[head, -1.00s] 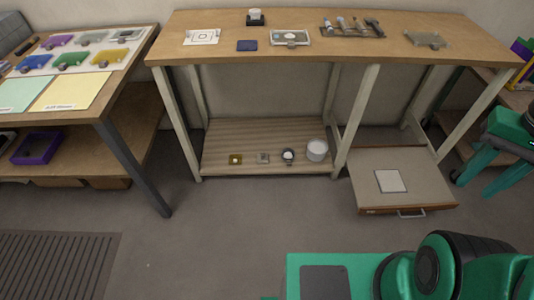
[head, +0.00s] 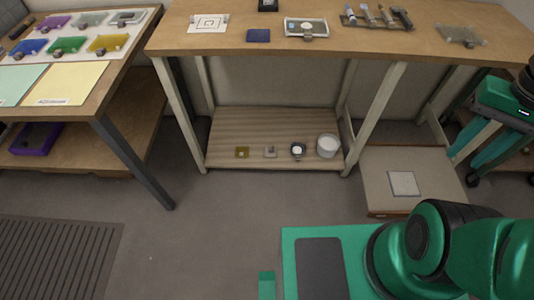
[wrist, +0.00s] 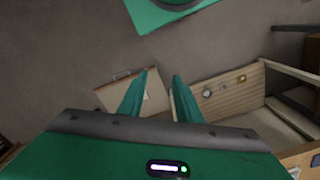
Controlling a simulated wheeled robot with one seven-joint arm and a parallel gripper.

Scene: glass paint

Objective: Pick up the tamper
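I cannot tell for sure which thing is the tamper. A small dark round piece with a pale top (head: 298,150) stands on the lower shelf (head: 225,127), left of a white pot (head: 328,145); it also shows in the wrist view (wrist: 207,92). Several handled tools (head: 378,17) lie on a rack on the benchtop. My gripper (head: 470,165) is at the right, in front of the bench's right part and well away from both. In the wrist view my gripper (wrist: 163,76) has its two green fingers apart with nothing between them.
Bench legs (head: 376,115) flank the shelf. The floor (head: 240,205) in front is clear.

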